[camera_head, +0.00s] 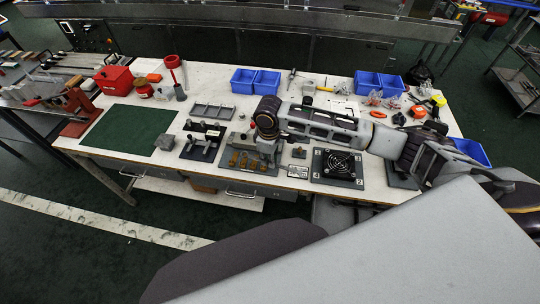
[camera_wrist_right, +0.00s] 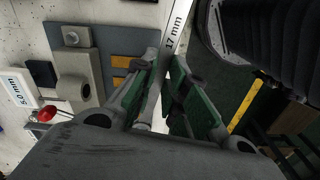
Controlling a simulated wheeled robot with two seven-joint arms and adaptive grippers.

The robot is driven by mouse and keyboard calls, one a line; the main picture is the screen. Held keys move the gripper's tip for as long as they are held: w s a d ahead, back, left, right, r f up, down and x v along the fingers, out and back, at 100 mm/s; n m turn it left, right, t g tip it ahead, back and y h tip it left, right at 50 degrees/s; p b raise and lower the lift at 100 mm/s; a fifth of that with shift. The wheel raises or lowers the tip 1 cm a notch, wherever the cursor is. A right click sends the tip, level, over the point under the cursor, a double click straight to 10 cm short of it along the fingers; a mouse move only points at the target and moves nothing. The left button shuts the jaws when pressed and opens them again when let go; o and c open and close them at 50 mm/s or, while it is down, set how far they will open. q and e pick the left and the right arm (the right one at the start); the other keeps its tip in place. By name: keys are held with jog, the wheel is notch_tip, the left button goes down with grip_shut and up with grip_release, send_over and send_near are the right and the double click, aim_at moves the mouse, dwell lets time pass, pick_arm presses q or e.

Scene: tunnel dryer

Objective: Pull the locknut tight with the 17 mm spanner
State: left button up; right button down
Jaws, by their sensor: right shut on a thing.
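My right gripper (camera_head: 265,147) reaches down over the front middle of the bench. In the right wrist view my right gripper (camera_wrist_right: 166,78) is shut, its green-padded fingers on the 17 mm spanner (camera_wrist_right: 178,28). The spanner's pale shank carries a "17 mm" label and runs up past the fingertips out of the picture. Its jaw end is not visible. Beside the fingers, a grey block with a round boss (camera_wrist_right: 72,88) sits on a dark plate (camera_wrist_right: 120,41). I cannot make out the locknut in either view. My left gripper is not in view.
A black fan unit (camera_head: 338,165) lies right of the gripper, and a black fixture (camera_head: 203,140) stands left. A green mat (camera_head: 129,131) covers the bench's left part. Blue bins (camera_head: 255,80) stand along the back.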

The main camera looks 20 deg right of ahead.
jog(key=n, duration=0.3)
jog(key=f+n, duration=0.1)
jog(key=n, duration=0.1)
jog(key=shift+a, duration=0.3)
jog(key=n, duration=0.6)
jog(key=shift+a, duration=0.3)
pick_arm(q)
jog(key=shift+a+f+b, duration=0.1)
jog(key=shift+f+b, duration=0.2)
pick_arm(e)
jog(key=shift+w+d+f, duration=0.1)
jog(key=shift+f, duration=0.2)
jog(key=shift+f+b, duration=0.35)
jog(key=shift+b, duration=0.05)
jog(key=shift+w+d+f+b, duration=0.1)
jog(key=shift+d+f+b, duration=0.1)
jog(key=shift+f+b, duration=0.4)
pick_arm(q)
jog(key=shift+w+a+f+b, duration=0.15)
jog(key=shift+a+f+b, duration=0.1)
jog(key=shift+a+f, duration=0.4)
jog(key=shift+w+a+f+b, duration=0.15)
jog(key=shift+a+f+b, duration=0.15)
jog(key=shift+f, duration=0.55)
pick_arm(e)
jog(key=shift+d+f, duration=0.1)
jog(key=shift+f, duration=0.15)
